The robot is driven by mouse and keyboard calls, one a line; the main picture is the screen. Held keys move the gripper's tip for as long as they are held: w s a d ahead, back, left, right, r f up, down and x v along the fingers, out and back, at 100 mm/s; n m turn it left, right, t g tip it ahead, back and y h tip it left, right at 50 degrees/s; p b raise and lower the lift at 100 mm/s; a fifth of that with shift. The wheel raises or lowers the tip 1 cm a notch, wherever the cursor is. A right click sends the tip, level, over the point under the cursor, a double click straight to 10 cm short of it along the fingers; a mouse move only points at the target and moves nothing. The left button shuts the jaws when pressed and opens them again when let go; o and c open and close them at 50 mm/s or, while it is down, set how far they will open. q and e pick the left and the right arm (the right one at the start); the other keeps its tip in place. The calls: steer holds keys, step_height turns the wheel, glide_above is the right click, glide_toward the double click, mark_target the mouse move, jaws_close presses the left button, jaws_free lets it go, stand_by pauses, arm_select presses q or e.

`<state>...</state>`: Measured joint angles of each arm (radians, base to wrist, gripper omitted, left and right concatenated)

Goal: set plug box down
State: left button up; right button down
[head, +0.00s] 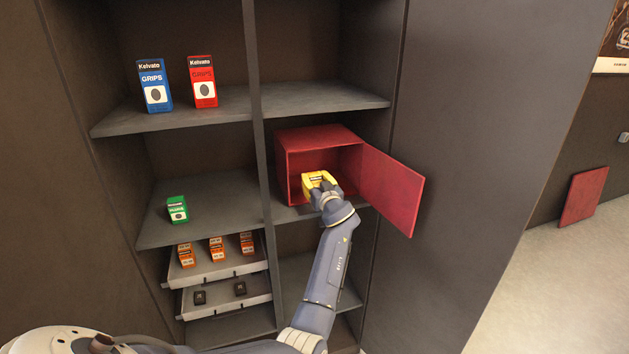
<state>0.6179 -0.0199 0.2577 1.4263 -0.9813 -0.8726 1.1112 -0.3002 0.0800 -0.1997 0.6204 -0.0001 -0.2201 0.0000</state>
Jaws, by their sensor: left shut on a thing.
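The plug box appears to be the small yellow box (315,179) at the open front of the red cabinet (318,138). My left gripper (322,188) is shut on it, with my arm reaching up from below. The gripper covers part of the box, and I cannot tell whether its underside touches the cabinet floor. The cabinet stands on the right middle shelf, and its red door (392,190) is swung open to the right. My right gripper is not in view.
A blue grips box (155,86) and a red one (202,82) stand on the upper left shelf. A green box (177,209) stands on the left middle shelf. Below it, pulled-out trays hold small orange boxes (217,249) and dark items (240,288). The upper right shelf (320,98) is empty.

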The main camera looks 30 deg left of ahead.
arm_select(q)
steer(key=o, duration=1.3)
steer(key=shift+f, duration=0.1)
steer(key=shift+c, duration=0.2)
